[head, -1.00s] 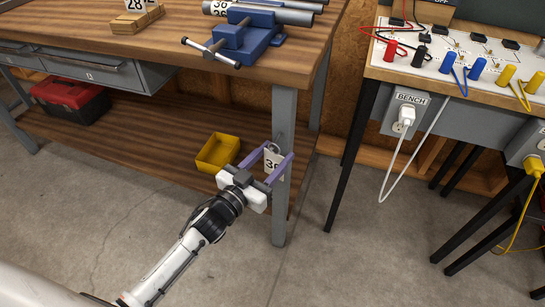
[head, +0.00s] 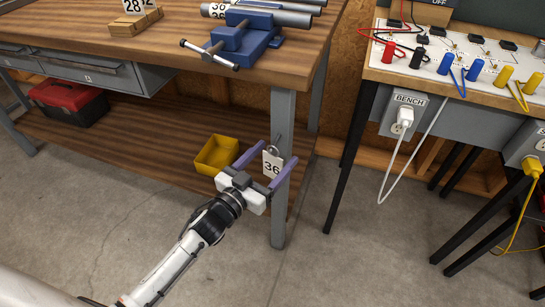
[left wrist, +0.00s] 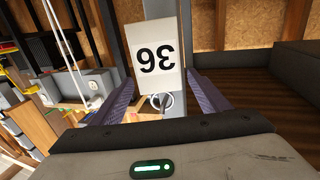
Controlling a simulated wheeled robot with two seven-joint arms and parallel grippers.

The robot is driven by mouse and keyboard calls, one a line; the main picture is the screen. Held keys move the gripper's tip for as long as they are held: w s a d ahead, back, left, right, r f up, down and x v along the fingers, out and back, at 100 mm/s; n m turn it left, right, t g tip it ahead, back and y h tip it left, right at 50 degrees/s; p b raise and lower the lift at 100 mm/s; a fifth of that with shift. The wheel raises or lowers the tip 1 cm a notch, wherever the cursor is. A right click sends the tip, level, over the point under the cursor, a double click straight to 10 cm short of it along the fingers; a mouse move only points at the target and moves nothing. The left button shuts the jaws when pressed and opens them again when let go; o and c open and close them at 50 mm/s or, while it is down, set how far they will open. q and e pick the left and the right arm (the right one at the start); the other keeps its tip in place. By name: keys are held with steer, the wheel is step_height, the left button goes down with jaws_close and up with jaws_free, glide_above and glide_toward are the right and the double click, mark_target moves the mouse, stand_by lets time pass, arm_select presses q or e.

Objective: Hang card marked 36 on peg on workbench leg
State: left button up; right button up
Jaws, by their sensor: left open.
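The white card marked 36 (head: 272,166) hangs upright against the front of the grey workbench leg (head: 281,216). A metal ring (head: 276,150) is at its top, at the peg on the leg; the exact seating of ring on peg is too small to tell. My left gripper (head: 281,151) is open, its two purple fingers on either side of the card and apart from it. In the left wrist view the card (left wrist: 155,56) appears upside down between the spread fingers, with the ring (left wrist: 161,101) below it in the picture. My right gripper is not in view.
A yellow bin (head: 217,154) stands on the lower shelf (head: 150,142), just left of the gripper. A red toolbox (head: 68,101) is farther left. A blue vise (head: 240,38) is on the bench top. A second bench with black legs (head: 352,150) stands right. Floor in front is clear.

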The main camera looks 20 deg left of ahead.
arm_select(q)
steer(key=s+f+g+y+p, duration=0.1)
steer(key=s+f+g+p, duration=0.2)
steer(key=s, duration=1.1)
steer(key=s+f+n+g+y+p, duration=0.1)
steer(key=s+f+g+p, duration=0.2)
steer(key=s, duration=1)
steer(key=g+p, duration=0.2)
steer(key=p, duration=0.2)
steer(key=shift+s+d+f+g+y, duration=0.15)
steer(key=shift+s+d+g+y, duration=0.15)
steer(key=shift+s, duration=0.1)
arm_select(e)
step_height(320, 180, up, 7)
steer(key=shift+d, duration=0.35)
arm_select(q)
steer(key=shift+a, duration=0.1)
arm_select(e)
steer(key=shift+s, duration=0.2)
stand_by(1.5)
